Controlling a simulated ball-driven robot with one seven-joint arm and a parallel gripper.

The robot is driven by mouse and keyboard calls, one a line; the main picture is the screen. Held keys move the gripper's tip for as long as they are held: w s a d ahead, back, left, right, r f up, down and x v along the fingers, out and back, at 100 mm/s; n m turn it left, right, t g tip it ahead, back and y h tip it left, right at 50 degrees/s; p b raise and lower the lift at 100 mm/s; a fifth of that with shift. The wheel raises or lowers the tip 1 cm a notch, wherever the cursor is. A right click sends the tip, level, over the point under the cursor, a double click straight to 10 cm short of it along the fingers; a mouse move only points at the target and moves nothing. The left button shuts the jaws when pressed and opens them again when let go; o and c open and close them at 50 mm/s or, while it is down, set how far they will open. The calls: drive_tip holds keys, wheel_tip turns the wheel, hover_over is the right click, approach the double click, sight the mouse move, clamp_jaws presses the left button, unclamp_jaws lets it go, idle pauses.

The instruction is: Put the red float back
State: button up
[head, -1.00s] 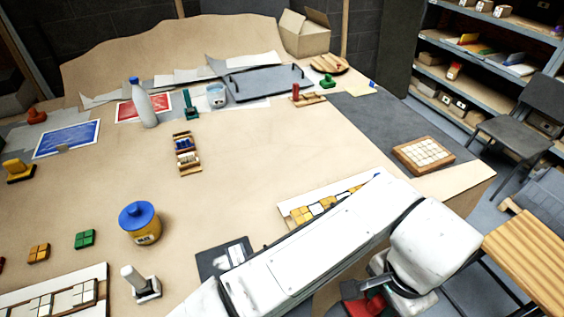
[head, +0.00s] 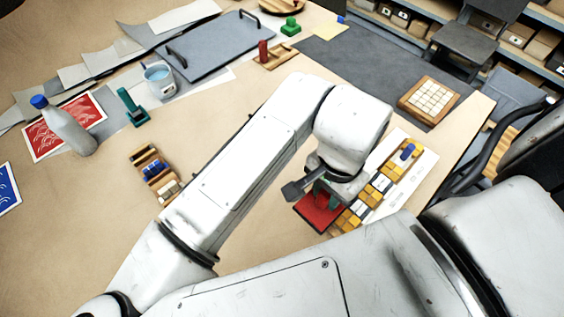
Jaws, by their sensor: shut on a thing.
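The red float (head: 313,216), a flat red plate, is under my gripper (head: 326,194) in the head view. My gripper is shut on it, but my wrist and the dark fingers hide its handle. The plate overlaps, in the picture, the near left part of a white panel (head: 402,192) with yellow, white and dark tiles. I cannot tell whether the float touches the panel or the table.
A wooden tile tray (head: 428,101) lies at the right on the grey mat (head: 350,62). A grey tray (head: 210,48), a cup (head: 160,82), a bottle (head: 68,130), a teal tool (head: 131,108) and a small wooden rack (head: 153,173) stand farther left.

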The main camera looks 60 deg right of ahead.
drive_tip(key=shift+w+d+f+b, duration=0.2)
drive_tip(key=shift+w+f+b, duration=0.2)
drive_tip(key=shift+b, duration=0.65)
drive_tip(key=b, duration=0.2)
drive_tip(key=shift+w+d+f+b, duration=0.25)
drive_tip(key=shift+b, duration=0.15)
drive_tip(key=b, duration=0.3)
drive_tip(key=shift+w+d+f+b, duration=0.15)
drive_tip(key=shift+w+d+b, duration=0.1)
drive_tip(key=shift+b, duration=0.1)
drive_tip(key=shift+b, duration=1.15)
drive_tip(key=w+d+f, duration=0.2)
drive_tip(key=w+d+f+p, duration=0.1)
drive_tip(key=w+d+f, duration=0.1)
drive_tip(key=w, duration=0.1)
drive_tip(key=w+d+f, duration=0.3)
drive_tip(key=shift+w+f, duration=0.1)
drive_tip(key=shift+w+d+f, duration=0.35)
drive_tip(key=shift+w+f, duration=0.05)
drive_tip(key=shift+f, duration=1.7)
